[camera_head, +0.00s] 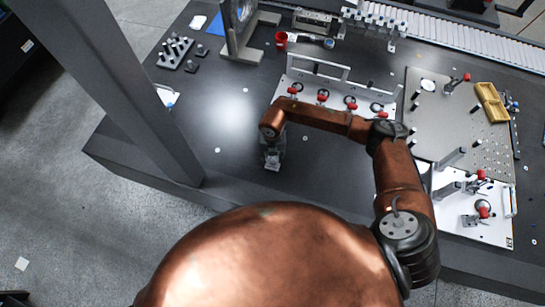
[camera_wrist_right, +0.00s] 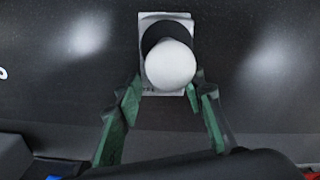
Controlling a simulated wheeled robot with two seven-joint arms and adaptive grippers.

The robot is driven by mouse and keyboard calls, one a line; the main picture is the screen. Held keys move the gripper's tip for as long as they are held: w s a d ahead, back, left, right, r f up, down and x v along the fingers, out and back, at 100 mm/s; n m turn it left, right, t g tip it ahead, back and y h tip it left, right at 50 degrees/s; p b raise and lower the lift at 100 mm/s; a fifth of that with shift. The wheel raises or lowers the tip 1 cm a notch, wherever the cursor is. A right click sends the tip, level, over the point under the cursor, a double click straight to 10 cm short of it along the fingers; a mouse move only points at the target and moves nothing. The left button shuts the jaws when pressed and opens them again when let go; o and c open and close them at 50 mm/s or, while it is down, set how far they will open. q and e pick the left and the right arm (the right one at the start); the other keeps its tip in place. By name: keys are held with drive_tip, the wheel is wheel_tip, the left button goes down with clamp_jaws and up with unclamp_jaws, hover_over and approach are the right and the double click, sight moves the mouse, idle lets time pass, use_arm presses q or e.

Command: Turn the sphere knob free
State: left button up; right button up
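The sphere knob (camera_wrist_right: 171,65) is a pale, smooth ball in the right wrist view. It sits in front of a dark round part on a light rectangular plate (camera_wrist_right: 147,83). My right gripper (camera_wrist_right: 165,86) has its two green fingers spread, one low on each side of the ball. The fingertips look close to the ball, but I cannot tell whether they touch it. In the head view my right gripper (camera_head: 272,160) is over the dark table, and the knob cannot be made out there. My left gripper is not in view.
The dark table (camera_head: 225,125) has free room left of my right gripper. Behind it is a white fixture with several red-tipped clamps (camera_head: 322,97). A grey perforated plate (camera_head: 445,115) lies to the right. A red cup (camera_head: 281,41) stands at the back. A grey column (camera_head: 125,85) rises at left.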

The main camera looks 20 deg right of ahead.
drive_tip(key=shift+s+r, duration=0.15)
drive_tip(key=shift+s, duration=0.25)
drive_tip(key=shift+c, duration=0.3)
drive_tip(key=shift+s+r, duration=0.2)
drive_tip(key=shift+s, duration=0.05)
drive_tip(key=shift+c, duration=0.7)
drive_tip(key=shift+w+f, duration=0.3)
drive_tip(key=shift+w, duration=0.1)
drive_tip(key=c, duration=0.5)
drive_tip(key=shift+s+r, duration=0.15)
drive_tip(key=shift+s, duration=0.05)
clamp_jaws()
drive_tip(key=shift+w, duration=0.15)
drive_tip(key=shift+n, duration=0.3)
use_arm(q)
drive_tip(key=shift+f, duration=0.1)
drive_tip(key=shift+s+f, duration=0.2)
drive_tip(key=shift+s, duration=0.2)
use_arm(e)
drive_tip(key=shift+n, duration=0.7)
